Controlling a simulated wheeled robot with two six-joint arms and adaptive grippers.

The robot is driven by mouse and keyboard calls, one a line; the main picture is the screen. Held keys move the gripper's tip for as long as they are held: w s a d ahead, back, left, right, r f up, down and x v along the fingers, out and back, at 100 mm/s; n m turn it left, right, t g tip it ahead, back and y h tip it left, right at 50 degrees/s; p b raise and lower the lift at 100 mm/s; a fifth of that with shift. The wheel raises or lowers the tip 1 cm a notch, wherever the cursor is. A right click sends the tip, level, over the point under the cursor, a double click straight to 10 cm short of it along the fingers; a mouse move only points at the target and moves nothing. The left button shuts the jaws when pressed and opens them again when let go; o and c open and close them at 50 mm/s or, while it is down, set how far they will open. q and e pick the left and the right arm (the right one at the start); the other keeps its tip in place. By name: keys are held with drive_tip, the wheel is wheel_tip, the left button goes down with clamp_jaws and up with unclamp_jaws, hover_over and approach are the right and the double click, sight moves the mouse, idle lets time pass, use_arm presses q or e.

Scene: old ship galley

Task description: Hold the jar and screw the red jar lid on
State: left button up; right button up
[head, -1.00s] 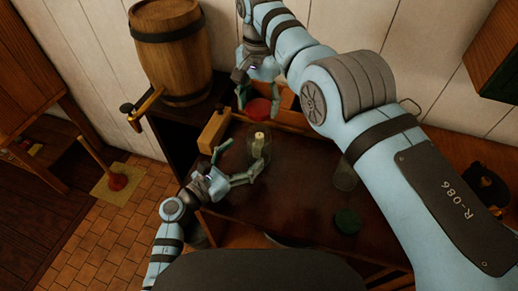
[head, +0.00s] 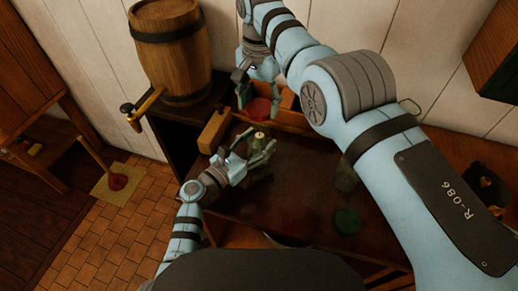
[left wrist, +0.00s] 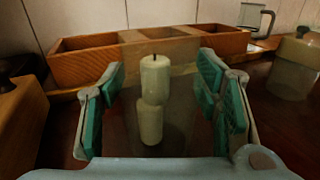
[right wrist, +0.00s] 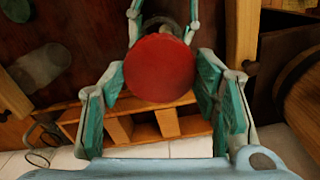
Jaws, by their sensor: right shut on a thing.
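The clear glass jar (left wrist: 182,125) stands on the dark counter with a pale candle (left wrist: 155,78) at its middle. Its outline is faint. My left gripper (head: 257,165) has its fingers on either side of the jar; they look apart in the left wrist view (left wrist: 160,110), and I cannot tell whether the pads touch the glass. The red jar lid (right wrist: 159,68) is between the fingers of my right gripper (right wrist: 160,85), which is shut on it. In the head view the red lid (head: 258,108) is held above and just behind the jar.
A wooden divided box (left wrist: 95,60) lies along the wall behind the jar. A wooden block (head: 214,131) is left of it. Another glass jar (head: 345,175) and a green lid (head: 347,221) stand to the right. A barrel (head: 172,50) stands back left.

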use_arm(q)
drive_tip(key=c, duration=0.7)
use_arm(e)
drive_tip(key=shift+f, duration=2.5)
drive_tip(key=shift+f, duration=0.85)
drive_tip(key=shift+f, duration=0.6)
